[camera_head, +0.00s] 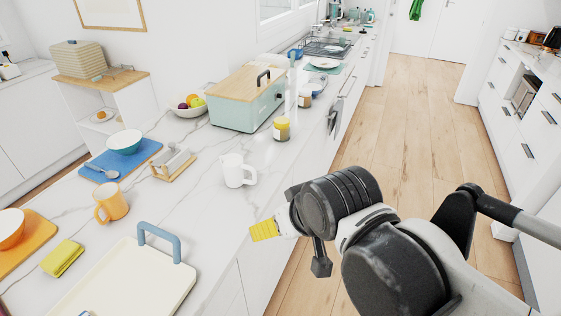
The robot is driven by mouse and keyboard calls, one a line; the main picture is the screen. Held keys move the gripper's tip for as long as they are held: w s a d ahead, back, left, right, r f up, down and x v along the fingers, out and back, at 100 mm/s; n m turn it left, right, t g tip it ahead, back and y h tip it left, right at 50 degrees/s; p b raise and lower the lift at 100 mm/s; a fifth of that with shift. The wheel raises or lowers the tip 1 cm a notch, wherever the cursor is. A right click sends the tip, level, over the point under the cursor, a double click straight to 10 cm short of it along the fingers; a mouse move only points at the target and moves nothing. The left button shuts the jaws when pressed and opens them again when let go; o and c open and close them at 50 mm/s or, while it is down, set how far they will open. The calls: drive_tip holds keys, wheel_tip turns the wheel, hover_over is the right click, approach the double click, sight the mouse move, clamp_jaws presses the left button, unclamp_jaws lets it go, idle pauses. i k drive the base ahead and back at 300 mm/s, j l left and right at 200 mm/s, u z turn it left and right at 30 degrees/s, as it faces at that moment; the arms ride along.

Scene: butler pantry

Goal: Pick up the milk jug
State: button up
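A white jug (234,170) with a handle on its right side stands upright on the marble counter near its aisle edge. It is the closest match to a milk jug in view. My gripper (264,230) is in front of the counter edge, below and to the right of the jug, and apart from it. A yellow ribbed tip shows at its end. The fingers are mostly hidden behind my dark wrist, so I cannot tell whether they are open.
A wooden rack (174,166) stands left of the jug, and an orange mug (111,203) stands farther left. A white tray (125,280) with a blue handle lies in front. A yellow-lidded jar (282,129) and a green bread box (246,100) stand behind. Bare counter surrounds the jug.

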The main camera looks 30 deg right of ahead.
sight(239, 173)
drive_tip(key=u, duration=2.6)
drive_tip(key=z, duration=2.15)
drive_tip(key=i+l+z, duration=0.35)
drive_tip(key=l, duration=0.25)
drive_tip(key=i+l+z, duration=0.4)
drive_tip(key=l, duration=0.15)
